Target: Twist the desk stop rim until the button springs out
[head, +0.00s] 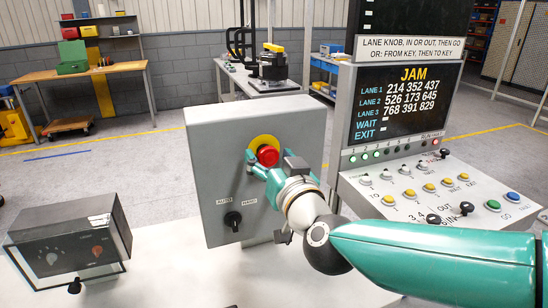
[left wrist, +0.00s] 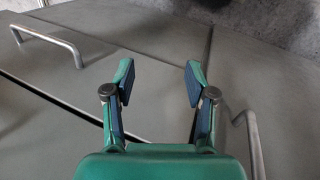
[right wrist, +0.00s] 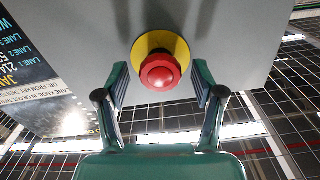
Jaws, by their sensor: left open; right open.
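The red stop button (head: 267,155) sits on a yellow round plate (head: 263,141) on the front of a grey box (head: 211,160). In the right wrist view the red button (right wrist: 160,72) lies ahead of and between my open fingers, with its yellow backing (right wrist: 183,47) around it. My right gripper (head: 261,165) is at the button with a finger on either side; I cannot tell whether they touch it. My left gripper (left wrist: 157,82) is open and empty over grey panels with metal handles. It does not show in the head view.
A black AUTO/HAND switch (head: 233,219) is low on the grey box. A console with a JAM screen (head: 412,100) and several buttons stands to the right. A dark box with knobs (head: 70,247) is at the lower left of the pale desk (head: 175,285).

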